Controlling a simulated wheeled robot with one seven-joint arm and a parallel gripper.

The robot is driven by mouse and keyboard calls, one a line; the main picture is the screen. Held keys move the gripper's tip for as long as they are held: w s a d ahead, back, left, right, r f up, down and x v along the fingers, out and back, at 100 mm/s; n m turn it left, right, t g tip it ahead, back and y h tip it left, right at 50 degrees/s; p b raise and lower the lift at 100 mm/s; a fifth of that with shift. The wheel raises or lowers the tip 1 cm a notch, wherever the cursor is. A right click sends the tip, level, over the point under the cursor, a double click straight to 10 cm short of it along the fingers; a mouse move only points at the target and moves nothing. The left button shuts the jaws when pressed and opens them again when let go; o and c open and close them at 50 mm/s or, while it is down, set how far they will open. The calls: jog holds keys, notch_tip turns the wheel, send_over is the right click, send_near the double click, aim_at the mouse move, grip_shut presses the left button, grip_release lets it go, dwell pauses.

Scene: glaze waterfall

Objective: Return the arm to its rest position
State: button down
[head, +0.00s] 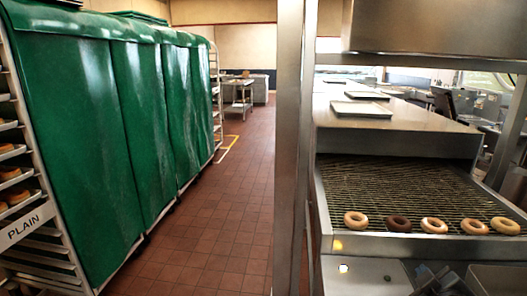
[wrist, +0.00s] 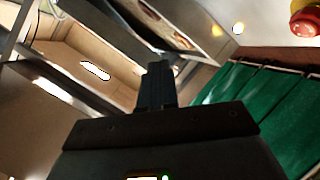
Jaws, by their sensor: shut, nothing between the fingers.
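My gripper (wrist: 157,84) shows in the wrist view with its dark fingers together and nothing between them. It points at open space, with metal framing and a light-coloured wall area beyond. In the head view, dark parts at the bottom right edge may belong to my arm, but the gripper's fingers cannot be made out there.
A conveyor (head: 350,190) with several donuts (head: 434,225) stands at the right, beside a steel post (head: 290,150). Green covered racks (head: 125,120) line the left; they also show in the wrist view (wrist: 245,115). The tiled floor (head: 225,200) between is clear.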

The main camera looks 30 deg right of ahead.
jog(key=s+a+f+n+t+y, duration=0.15)
jog(key=s+a+y, duration=0.25)
jog(key=s+a, duration=0.65)
jog(key=s+a+t+y, duration=0.3)
jog(key=s+a+y, duration=0.3)
jog(key=a, duration=0.7)
jog(key=s+a+r+m, duration=0.3)
jog(key=s+a+r, duration=0.1)
jog(key=s+a, duration=0.2)
jog(key=shift+v, duration=0.8)
